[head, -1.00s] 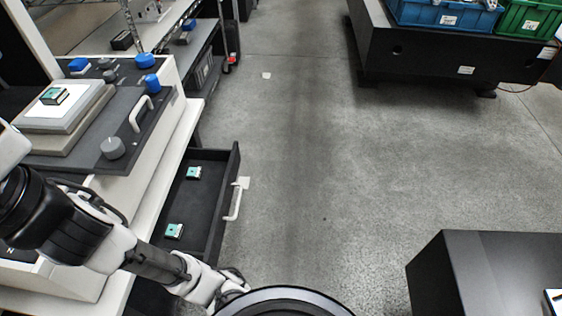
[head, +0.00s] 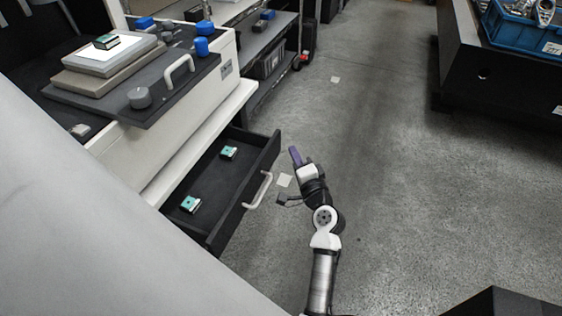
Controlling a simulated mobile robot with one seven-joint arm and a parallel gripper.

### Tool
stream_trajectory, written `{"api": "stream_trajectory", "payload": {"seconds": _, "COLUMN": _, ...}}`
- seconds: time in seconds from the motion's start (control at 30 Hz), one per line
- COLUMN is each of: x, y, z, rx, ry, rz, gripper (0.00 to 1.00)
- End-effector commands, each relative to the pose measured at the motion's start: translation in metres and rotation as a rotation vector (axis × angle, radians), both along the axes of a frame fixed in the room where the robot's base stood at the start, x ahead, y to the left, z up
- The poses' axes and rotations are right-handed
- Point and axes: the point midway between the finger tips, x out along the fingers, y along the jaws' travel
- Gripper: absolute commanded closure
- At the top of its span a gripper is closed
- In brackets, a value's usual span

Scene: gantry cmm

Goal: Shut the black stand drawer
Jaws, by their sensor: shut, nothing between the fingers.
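The black stand drawer (head: 240,217) is pulled out from under the white-topped stand at the left of the head view. Its front panel carries a white bar handle (head: 259,191) facing right. Two small green-and-white parts lie inside, one further back (head: 229,153) and one nearer (head: 190,204). My gripper (head: 295,156) is shut and empty, with purple fingertips. In the picture it is to the right of the drawer front and handle, with a gap between them.
A machine with a white handle (head: 179,71) and blue knobs (head: 201,46) stands on the stand above the drawer. A black bench with a blue crate (head: 520,28) is at the upper right. Grey floor (head: 400,190) lies open to the right of my arm.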

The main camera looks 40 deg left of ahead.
Motion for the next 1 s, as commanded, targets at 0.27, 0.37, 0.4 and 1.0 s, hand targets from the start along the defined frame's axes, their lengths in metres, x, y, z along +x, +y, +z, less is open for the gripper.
{"api": "stream_trajectory", "payload": {"seconds": 0.27, "x": -0.004, "y": -0.033, "z": -0.08, "rx": 0.057, "ry": 0.246, "rz": 0.043, "gripper": 1.0}}
{"api": "stream_trajectory", "payload": {"seconds": 0.37, "x": 0.001, "y": -0.024, "z": -0.078, "rx": 0.058, "ry": 0.244, "rz": 0.045, "gripper": 1.0}}
{"api": "stream_trajectory", "payload": {"seconds": 0.4, "x": 0.004, "y": -0.019, "z": -0.078, "rx": 0.057, "ry": 0.244, "rz": 0.045, "gripper": 1.0}}
{"api": "stream_trajectory", "payload": {"seconds": 1.0, "x": 0.039, "y": 0.08, "z": -0.077, "rx": 0.056, "ry": 0.241, "rz": 0.043, "gripper": 1.0}}
